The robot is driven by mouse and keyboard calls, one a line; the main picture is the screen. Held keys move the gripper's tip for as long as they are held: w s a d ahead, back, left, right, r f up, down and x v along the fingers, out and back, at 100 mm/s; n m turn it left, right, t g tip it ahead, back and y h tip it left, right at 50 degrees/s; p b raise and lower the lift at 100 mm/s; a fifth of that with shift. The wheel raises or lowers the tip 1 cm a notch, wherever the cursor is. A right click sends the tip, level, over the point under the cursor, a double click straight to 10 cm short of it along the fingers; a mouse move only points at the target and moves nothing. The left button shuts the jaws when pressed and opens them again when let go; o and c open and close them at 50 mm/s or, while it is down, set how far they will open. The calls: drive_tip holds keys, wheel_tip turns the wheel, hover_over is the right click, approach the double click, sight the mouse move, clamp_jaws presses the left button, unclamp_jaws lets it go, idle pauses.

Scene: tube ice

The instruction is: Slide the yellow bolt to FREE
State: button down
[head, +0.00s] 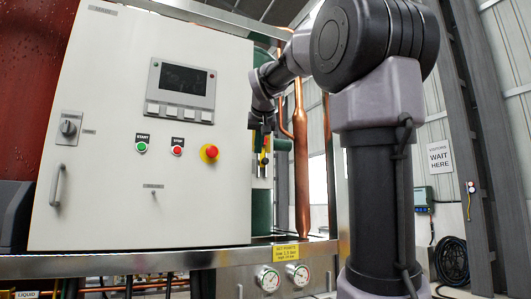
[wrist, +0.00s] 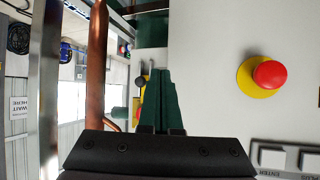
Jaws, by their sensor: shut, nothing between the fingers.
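A small yellow piece, apparently the bolt (head: 265,159), shows in the head view just right of the white cabinet, below the end of my arm. In the wrist view a yellow bit (wrist: 147,72) shows beside a dark round knob, partly hidden behind my fingers. Any FREE marking is too small to read. My gripper (wrist: 158,71) is shut and empty, its dark green fingers together and pointing toward that area. I cannot tell whether the fingertips touch the bolt. In the head view the arm's end hides much of this spot.
The white cabinet (head: 110,100) has a red emergency stop (head: 210,152) on a yellow base, close left of my arm. Copper pipes (head: 302,160) stand just right. A metal ledge with pressure gauges (head: 269,279) runs below. A dark post (head: 480,140) stands far right.

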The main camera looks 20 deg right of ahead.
sight(266, 141)
drive_tip(key=w+d+r+h, duration=0.1)
drive_tip(key=w+d+r, duration=0.1)
drive_tip(key=r, duration=0.3)
drive_tip(key=w+d+r+t, duration=0.1)
drive_tip(key=w+d+r, duration=0.1)
drive_tip(key=r, duration=0.3)
drive_tip(key=shift+w+d+m+h, duration=0.3)
drive_tip(key=shift+d+h, duration=0.1)
drive_tip(key=shift+d, duration=0.1)
drive_tip(key=shift+f, duration=0.1)
drive_tip(key=s+f+x, duration=0.1)
drive_tip(key=f+x, duration=0.1)
drive_tip(key=x, duration=1)
drive_tip(key=shift+w+f, duration=0.35)
drive_tip(key=shift+f, duration=0.05)
drive_tip(key=shift+a, duration=0.15)
